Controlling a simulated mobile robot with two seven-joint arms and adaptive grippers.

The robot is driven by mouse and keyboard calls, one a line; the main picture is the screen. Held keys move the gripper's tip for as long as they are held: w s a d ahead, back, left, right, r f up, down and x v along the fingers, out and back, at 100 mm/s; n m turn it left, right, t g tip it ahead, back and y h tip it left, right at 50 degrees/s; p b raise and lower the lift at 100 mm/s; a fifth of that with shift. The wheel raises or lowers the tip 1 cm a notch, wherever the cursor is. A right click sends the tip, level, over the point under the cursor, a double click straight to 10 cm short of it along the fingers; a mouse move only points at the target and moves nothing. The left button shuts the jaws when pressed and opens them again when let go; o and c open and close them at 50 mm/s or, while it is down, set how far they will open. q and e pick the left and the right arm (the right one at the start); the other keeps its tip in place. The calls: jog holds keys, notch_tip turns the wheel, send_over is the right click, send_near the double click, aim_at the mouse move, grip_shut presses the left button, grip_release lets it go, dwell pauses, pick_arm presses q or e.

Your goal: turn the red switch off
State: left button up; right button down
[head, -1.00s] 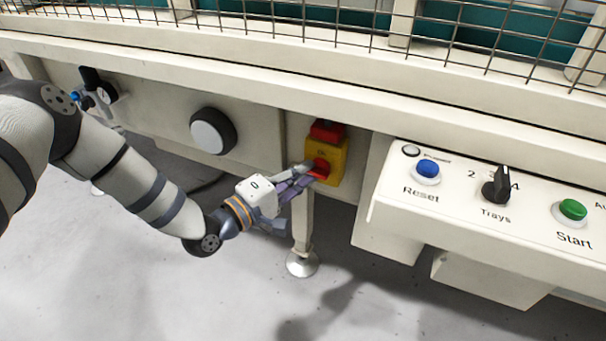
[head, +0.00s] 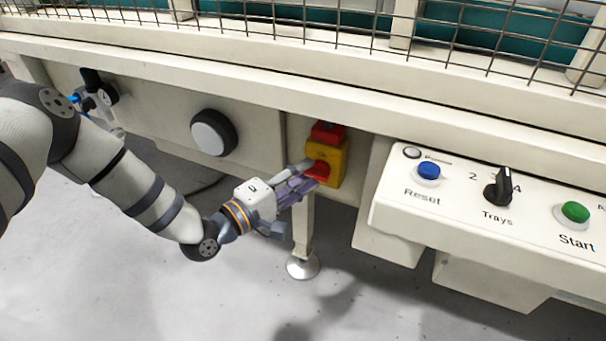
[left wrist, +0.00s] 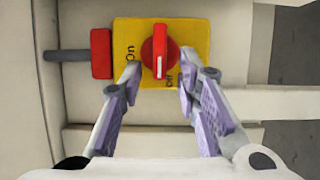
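The red switch (left wrist: 160,50) is a round knob with a raised grip on a yellow plate (left wrist: 195,40). In the left wrist view its grip stands upright in the picture, and its white mark points down toward the "Off" label; "On" is to the left. In the head view the switch (head: 318,171) is partly hidden by my fingers. My left gripper (left wrist: 159,79) is open, with one fingertip on each side just below the knob and nothing between them. It also shows in the head view (head: 309,173). My right gripper is not in view.
A red block (head: 328,132) sits above the yellow plate. A control panel (head: 400,210) with a blue Reset button (head: 429,171), a black Trays knob (head: 497,190) and a green Start button (head: 574,213) juts out at right. A machine leg (head: 303,230) stands below the switch.

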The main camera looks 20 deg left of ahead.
pick_arm(q)
jog(key=v, duration=1.1)
jog(key=shift+s, duration=0.3)
jog(key=shift+a+f, duration=0.1)
jog(key=shift+a, duration=0.05)
